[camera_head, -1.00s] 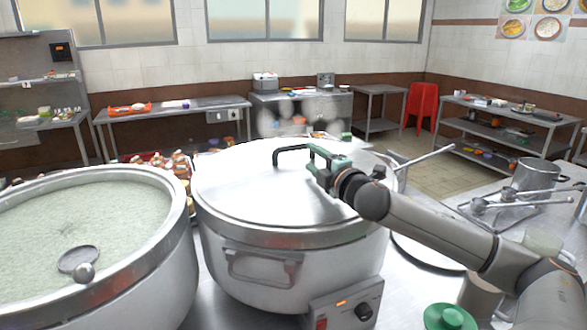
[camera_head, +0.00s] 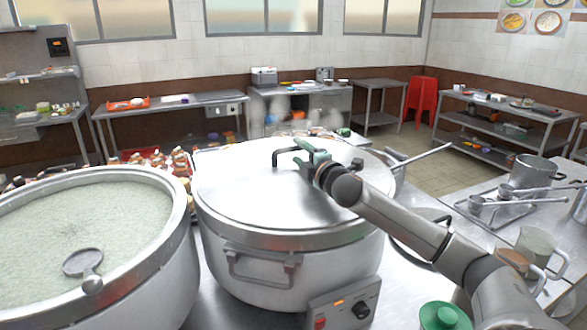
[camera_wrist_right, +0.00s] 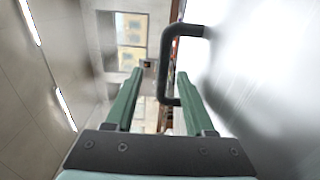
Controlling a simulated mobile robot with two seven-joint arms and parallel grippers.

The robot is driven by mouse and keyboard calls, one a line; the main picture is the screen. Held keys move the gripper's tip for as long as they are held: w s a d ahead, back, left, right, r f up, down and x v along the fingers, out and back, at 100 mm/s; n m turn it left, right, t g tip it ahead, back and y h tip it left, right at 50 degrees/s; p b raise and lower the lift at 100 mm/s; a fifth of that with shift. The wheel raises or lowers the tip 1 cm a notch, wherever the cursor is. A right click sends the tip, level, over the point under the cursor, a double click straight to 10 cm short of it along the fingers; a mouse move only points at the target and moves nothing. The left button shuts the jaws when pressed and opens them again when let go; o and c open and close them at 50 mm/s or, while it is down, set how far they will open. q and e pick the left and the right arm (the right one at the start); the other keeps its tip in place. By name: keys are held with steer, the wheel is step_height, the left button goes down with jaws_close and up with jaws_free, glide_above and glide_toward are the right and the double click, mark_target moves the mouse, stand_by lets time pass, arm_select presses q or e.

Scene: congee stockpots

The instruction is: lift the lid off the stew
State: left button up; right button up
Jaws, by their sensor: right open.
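A large silver stockpot (camera_head: 262,272) stands at the centre, covered by a flat metal lid (camera_head: 255,200). The lid lies on the pot. Its dark bar handle (camera_head: 283,152) rises from the top; the handle shows as a black loop in the right wrist view (camera_wrist_right: 165,62). My right gripper (camera_head: 303,150) is at the handle's right end, with green fingers open. In the right wrist view its fingertips (camera_wrist_right: 158,75) are apart, and the handle bar appears between them, nearer the right finger. I cannot tell whether they touch. My left gripper is not in view.
An open pot of pale congee (camera_head: 80,225) with a ladle (camera_head: 84,263) stands close on the left. A control box (camera_head: 343,306) and a green-lidded container (camera_head: 443,316) are at the front. Pots and pans (camera_head: 537,168) stand on the right counter.

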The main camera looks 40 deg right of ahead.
mark_target(295, 148)
steer(key=shift+f+p+x, duration=0.2)
steer(key=shift+p+x, duration=0.35)
steer(key=shift+x, duration=1.45)
jaws_close()
steer(key=shift+r, duration=0.2)
